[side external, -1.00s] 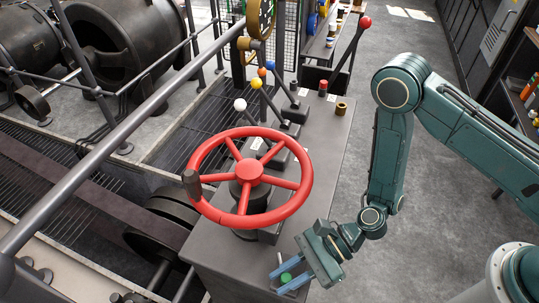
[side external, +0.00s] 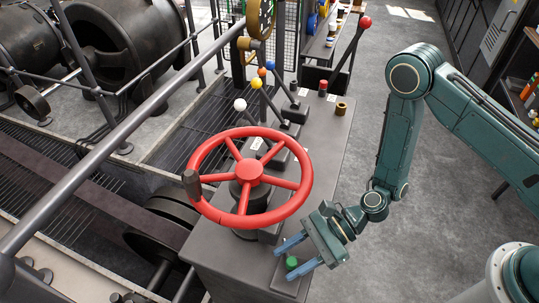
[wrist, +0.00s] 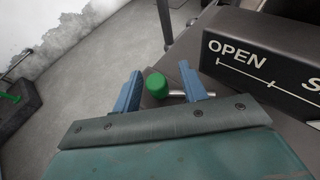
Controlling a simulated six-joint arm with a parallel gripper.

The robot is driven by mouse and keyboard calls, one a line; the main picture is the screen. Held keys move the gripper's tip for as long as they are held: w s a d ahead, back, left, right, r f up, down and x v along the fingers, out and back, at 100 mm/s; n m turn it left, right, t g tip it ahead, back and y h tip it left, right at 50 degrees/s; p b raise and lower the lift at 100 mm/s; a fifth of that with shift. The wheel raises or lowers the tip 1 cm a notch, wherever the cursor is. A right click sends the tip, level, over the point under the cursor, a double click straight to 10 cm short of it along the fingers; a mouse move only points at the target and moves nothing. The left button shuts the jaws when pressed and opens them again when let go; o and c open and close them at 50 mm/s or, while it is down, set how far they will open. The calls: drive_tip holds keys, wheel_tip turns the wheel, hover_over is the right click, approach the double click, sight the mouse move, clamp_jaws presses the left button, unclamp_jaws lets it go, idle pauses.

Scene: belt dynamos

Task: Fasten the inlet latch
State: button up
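The inlet latch shows as a green knob (side external: 291,262) on the console top, below the red handwheel. In the wrist view the green knob (wrist: 157,84) sits on a short metal rod (wrist: 178,94) beside a dark block (wrist: 265,55) lettered OPEN, with a second word cut off after "S". My gripper (side external: 284,263) is open around the knob, one blue finger on each side. In the wrist view my gripper (wrist: 160,72) has its left finger close to the knob, and its right finger overlaps the rod. I cannot tell whether either finger touches.
The red handwheel (side external: 250,176) stands just up and left of my gripper. Levers with white (side external: 240,104), yellow (side external: 256,83) and blue (side external: 270,66) knobs and a tall red-knobbed lever (side external: 365,22) stand farther back.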

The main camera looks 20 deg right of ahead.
drive_tip(key=shift+d, duration=0.1)
drive_tip(key=v, duration=1.3)
drive_tip(key=shift+d, duration=0.3)
drive_tip(key=shift+r, duration=0.1)
drive_tip(key=shift+r, duration=0.1)
drive_tip(key=d+r+n+t+h, duration=0.1)
drive_tip(key=d+r+n+h, duration=0.85)
drive_tip(key=r+n, duration=0.5)
drive_tip(key=s+d+r+n+t+h, duration=0.3)
drive_tip(key=s+d+r+t+h, duration=0.1)
drive_tip(key=s+d+r, duration=0.6)
drive_tip(key=shift+d+r+t, duration=0.3)
drive_tip(key=shift+r, duration=1.35)
